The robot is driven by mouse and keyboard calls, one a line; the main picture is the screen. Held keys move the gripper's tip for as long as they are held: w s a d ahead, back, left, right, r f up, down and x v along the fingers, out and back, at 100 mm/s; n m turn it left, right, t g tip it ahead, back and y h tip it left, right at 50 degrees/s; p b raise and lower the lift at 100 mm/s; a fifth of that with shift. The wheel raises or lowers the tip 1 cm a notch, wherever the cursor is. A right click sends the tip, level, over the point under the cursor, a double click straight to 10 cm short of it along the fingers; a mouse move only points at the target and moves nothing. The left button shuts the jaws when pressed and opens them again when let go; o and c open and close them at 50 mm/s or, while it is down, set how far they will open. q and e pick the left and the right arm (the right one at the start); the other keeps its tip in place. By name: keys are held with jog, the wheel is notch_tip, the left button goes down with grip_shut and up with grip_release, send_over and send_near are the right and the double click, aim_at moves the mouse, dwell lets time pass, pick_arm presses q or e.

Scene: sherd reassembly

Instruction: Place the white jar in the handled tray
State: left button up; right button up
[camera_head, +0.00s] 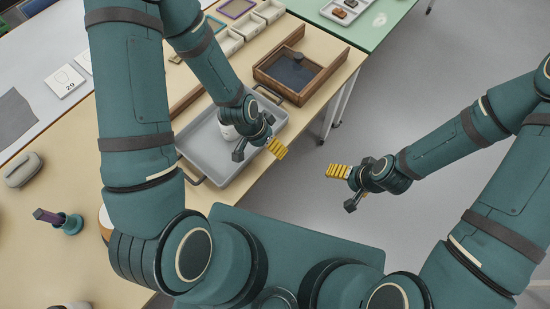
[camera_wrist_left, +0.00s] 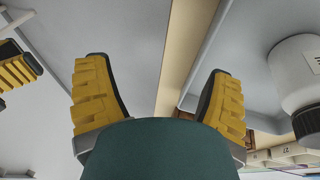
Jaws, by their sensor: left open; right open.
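The handled tray (camera_head: 205,150) is a grey shallow tray with dark handles at its ends, lying near the table edge. The white jar (camera_head: 227,131) appears to stand inside it, mostly hidden by my left wrist. In the left wrist view the jar (camera_wrist_left: 297,68) is at the right, with a dark lid, over the grey tray floor. My left gripper (camera_head: 277,148) is open and empty, apart from the jar, near the tray's right side. Its two yellow fingers (camera_wrist_left: 158,95) are spread with nothing between them. My right gripper (camera_head: 338,171) is open and empty over the floor, right of the table.
A wooden box (camera_head: 310,85) with a dark interior stands behind the tray. A grey handled object (camera_head: 22,170) and a teal holder (camera_head: 70,224) with a purple-handled item are on the left. A green table (camera_head: 385,15) is at the back. Floor right of the table is clear.

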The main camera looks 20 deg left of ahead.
pick_arm(q)
jog(key=s+d+f+n, duration=0.1)
jog(key=n, duration=0.1)
jog(key=s+d+n, duration=0.1)
jog(key=n, duration=0.1)
jog(key=s+d+f+n, duration=0.1)
jog(key=n, duration=0.1)
jog(key=shift+s+d+f+n+t+h, duration=0.2)
jog(key=shift+s+f+n+t+h, duration=0.1)
jog(key=shift+f+n, duration=0.1)
jog(key=shift+s+f+b, duration=0.15)
jog(key=shift+f+b, duration=0.5)
jog(key=shift+b, duration=0.05)
